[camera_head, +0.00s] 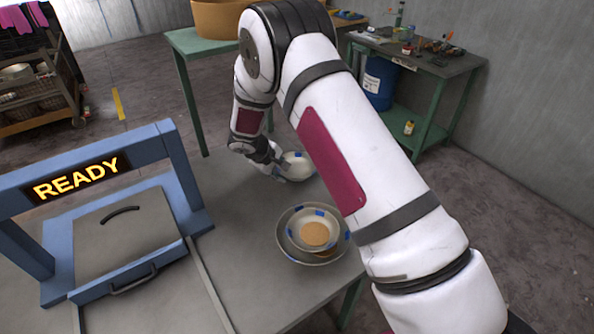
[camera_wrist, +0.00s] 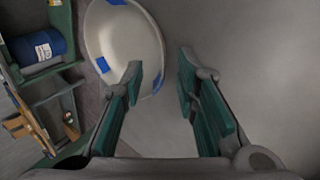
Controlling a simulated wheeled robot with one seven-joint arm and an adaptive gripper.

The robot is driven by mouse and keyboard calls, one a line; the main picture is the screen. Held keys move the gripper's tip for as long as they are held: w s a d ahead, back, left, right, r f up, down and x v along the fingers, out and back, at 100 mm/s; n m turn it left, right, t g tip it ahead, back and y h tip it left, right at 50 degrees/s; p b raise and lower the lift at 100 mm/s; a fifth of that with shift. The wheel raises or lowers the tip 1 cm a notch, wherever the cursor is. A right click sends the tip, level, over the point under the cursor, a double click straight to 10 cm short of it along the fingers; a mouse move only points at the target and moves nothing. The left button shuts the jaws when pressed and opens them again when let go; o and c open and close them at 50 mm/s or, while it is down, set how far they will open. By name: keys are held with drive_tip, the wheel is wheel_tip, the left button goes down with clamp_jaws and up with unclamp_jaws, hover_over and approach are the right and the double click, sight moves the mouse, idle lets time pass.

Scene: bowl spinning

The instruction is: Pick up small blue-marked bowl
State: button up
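A small white bowl with blue marks (camera_head: 299,167) sits near the far edge of the grey table, beside my gripper (camera_head: 277,168). In the wrist view, the bowl (camera_wrist: 122,40) lies at the upper left, with blue patches along its rim. My gripper (camera_wrist: 160,75) is open in the wrist view. The left finger overlaps the bowl's lower right part, and the right finger is over bare table. The bowl's near rim shows in the gap between the fingers. I cannot tell whether either finger touches it. My arm hides part of the table in the head view.
Another blue-marked bowl (camera_head: 314,214) with a tan centre sits in a larger dish (camera_head: 287,243) nearer on the table. A blue frame with a "READY" sign (camera_head: 85,178) stands at the left. A green side table (camera_head: 440,68) and blue barrel (camera_head: 381,82) stand beyond.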

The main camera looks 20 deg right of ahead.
drive_tip(key=shift+x, duration=1.85)
clamp_jaws()
wheel_tip(320, 180, up, 9)
drive_tip(key=s+d+r+m+g, duration=0.1)
drive_tip(key=s+m+g, duration=0.1)
drive_tip(key=s, duration=0.5)
drive_tip(key=s+d+m+g+h+b, duration=0.1)
drive_tip(key=s+m, duration=0.4)
drive_tip(key=s, duration=0.3)
drive_tip(key=shift+d+r+g, duration=0.3)
drive_tip(key=shift+r+g, duration=0.05)
drive_tip(key=shift+g, duration=0.05)
